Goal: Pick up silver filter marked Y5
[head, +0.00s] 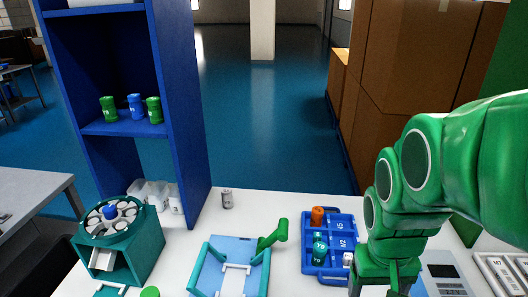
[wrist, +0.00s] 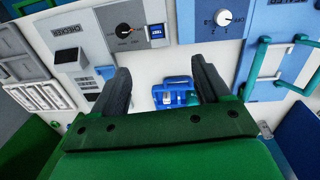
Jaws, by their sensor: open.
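A small silver cylinder (head: 227,198) stands upright on the white table, right of the blue shelf's base, in the head view. Its mark is too small to read, so I cannot tell for sure that it is the Y5 filter. My gripper (head: 384,288) is at the lower right, well to the right of and nearer than this cylinder. In the wrist view my gripper (wrist: 164,76) is open, with nothing between its two dark fingers.
A blue tray (head: 312,271) holding orange, teal and whitish pieces is beside my gripper; it also shows in the wrist view (wrist: 160,88). A teal carousel (head: 150,250) and a blue-topped fixture (head: 213,279) stand left. Tall blue shelf (head: 185,120) bears several bottles.

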